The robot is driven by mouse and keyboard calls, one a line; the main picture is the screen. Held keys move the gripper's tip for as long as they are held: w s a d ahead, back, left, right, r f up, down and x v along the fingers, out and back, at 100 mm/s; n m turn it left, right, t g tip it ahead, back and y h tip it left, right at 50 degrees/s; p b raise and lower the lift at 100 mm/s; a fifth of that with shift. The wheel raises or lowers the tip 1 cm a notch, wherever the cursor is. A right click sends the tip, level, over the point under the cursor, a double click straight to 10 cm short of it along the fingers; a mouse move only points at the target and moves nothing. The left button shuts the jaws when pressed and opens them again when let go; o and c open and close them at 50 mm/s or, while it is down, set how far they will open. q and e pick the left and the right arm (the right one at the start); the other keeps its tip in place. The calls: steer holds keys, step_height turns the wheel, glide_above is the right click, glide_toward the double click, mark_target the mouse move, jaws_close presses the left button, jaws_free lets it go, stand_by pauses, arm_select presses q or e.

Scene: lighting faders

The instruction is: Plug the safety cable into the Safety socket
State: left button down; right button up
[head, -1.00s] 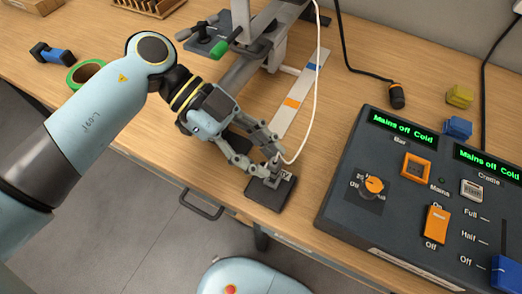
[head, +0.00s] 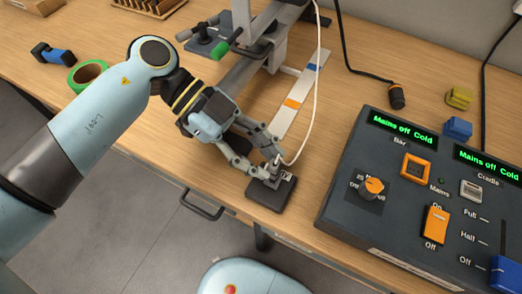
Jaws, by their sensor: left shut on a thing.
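The white safety cable (head: 314,90) runs down from the top of the head view and curves in to my left gripper's fingertips. My left gripper (head: 272,168) is shut on the cable's end, at a small dark block (head: 268,196) near the table's front edge. The block has a grey metal fitting on top. The fingers hide much of the plug, so I cannot tell whether it is seated in the block or just above it. No Safety label is readable. My right gripper is not in view.
A dark control panel (head: 345,215) with green displays, an orange knob (head: 374,187) and switches stands at the right. A grey fixture (head: 243,75) stands behind my gripper. A black cable with an orange-ringed plug (head: 397,97) lies behind the panel. Green tape (head: 88,76) lies at left.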

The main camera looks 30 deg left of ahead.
arm_select(q)
steer(key=shift+f, duration=0.25)
stand_by(0.5)
steer(key=shift+f, duration=0.65)
stand_by(0.6)
steer(key=shift+f, duration=0.1)
stand_by(0.5)
steer(key=shift+s+f, duration=0.1)
steer(key=shift+f, duration=0.1)
stand_by(0.4)
steer(key=c, duration=1)
jaws_free()
steer(key=shift+o, duration=0.2)
steer(key=shift+r, duration=0.1)
steer(key=v, duration=1.2)
